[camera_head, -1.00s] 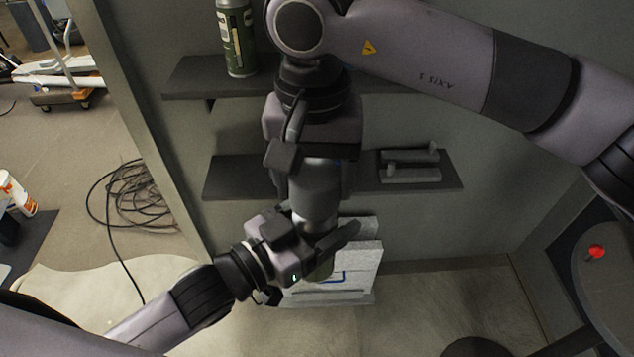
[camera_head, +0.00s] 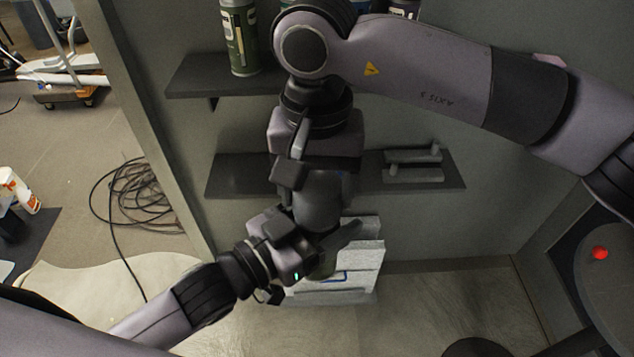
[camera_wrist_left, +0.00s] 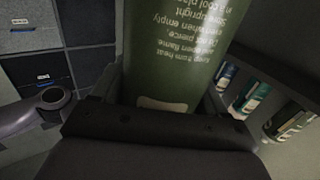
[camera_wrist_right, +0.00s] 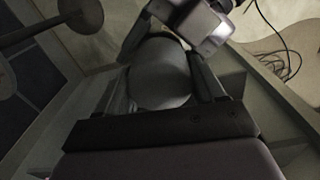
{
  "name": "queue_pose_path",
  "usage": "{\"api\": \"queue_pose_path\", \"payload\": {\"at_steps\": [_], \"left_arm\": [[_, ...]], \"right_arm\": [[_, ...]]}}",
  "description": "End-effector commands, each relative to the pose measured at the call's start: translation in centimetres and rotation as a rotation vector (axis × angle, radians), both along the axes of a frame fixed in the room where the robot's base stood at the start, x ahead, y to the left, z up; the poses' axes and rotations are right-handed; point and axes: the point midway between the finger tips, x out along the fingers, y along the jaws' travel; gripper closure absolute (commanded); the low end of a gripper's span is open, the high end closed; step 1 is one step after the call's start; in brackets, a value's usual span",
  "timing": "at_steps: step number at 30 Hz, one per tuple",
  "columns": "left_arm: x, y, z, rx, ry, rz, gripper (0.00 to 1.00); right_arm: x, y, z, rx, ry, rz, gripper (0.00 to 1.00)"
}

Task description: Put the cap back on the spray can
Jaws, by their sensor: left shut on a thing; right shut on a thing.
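The green spray can (camera_wrist_left: 185,50) fills the left wrist view, with white printed text. My left gripper (camera_head: 325,258) is shut around it; only a little greenish surface (camera_head: 324,269) shows in the head view. My right gripper (camera_head: 318,184) points down from above, shut on the rounded grey cap (camera_wrist_right: 160,75). The cap (camera_head: 318,207) is directly above my left gripper in the head view, in line with the can. Fingers and shadow hide the joint between cap and can, so I cannot tell whether the cap is seated.
Behind my arms, an upper shelf (camera_head: 195,78) holds another green can (camera_head: 239,38). A lower shelf (camera_head: 235,176) holds a grey bracket-like part (camera_head: 413,172). A pale stack (camera_head: 360,262) sits below. A round table (camera_head: 612,285) with a red knob is at right.

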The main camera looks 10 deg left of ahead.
Motion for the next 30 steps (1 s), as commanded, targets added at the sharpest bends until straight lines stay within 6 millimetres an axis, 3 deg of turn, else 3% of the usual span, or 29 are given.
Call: {"api": "queue_pose_path", "payload": {"at_steps": [22,23,25,30], "left_arm": [[0.0,0.0,0.1,-0.001,-0.002,0.0,0.81],[0.0,0.0,0.1,-0.001,-0.002,0.0,0.81],[0.0,0.0,0.1,-0.001,-0.002,0.0,0.81],[0.0,0.0,0.1,-0.001,-0.002,0.0,0.81]], "right_arm": [[0.0,0.0,-1.3,-0.001,-0.001,-0.001,0.56],[0.0,0.0,-1.3,-0.001,-0.001,-0.001,0.25],[0.0,0.0,-1.3,-0.001,-0.001,-0.001,0.02],[0.0,0.0,-1.3,-0.001,-0.001,-0.001,0.02]]}}
